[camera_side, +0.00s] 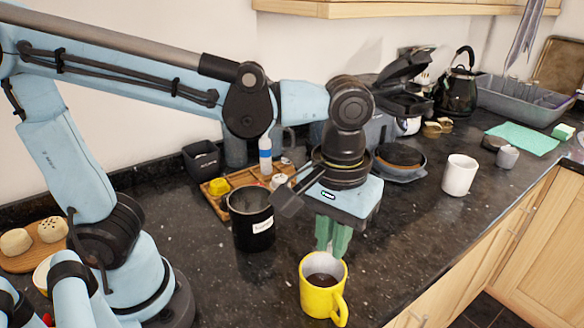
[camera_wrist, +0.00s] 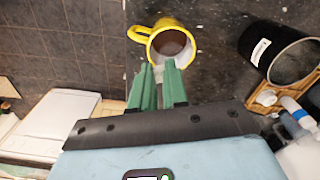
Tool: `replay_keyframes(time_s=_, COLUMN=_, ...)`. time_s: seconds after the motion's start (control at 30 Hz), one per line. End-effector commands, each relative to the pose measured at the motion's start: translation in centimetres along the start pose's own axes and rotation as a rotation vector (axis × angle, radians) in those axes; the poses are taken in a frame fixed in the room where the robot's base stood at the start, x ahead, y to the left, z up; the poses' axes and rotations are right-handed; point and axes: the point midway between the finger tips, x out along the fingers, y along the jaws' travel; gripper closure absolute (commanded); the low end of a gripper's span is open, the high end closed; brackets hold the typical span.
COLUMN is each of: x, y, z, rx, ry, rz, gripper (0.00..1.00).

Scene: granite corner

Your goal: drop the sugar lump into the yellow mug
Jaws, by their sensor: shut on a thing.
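The yellow mug (camera_side: 318,299) stands upright on the dark counter in the side view, with dark liquid inside. It also shows at the top of the wrist view (camera_wrist: 160,25), with its handle to the left. My gripper (camera_side: 328,251) points down, with its green fingertips just above the mug's far rim. In the wrist view its fingertips (camera_wrist: 158,67) overlap the mug's near edge.
A black labelled canister (camera_side: 251,225) stands left of and behind the mug, close to my gripper. A wooden tray (camera_side: 220,200) with small items lies behind it. A white mug (camera_side: 460,175) stands to the right. The counter's front edge runs close right of the yellow mug.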

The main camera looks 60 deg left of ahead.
Motion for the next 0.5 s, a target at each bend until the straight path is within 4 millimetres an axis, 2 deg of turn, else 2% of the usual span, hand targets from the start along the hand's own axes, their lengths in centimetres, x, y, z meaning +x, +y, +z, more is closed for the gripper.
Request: replay_keyframes(time_s=0.5, x=4.9, y=0.1, z=0.0, rx=0.000, ry=0.000, rz=0.000, gripper=1.00)
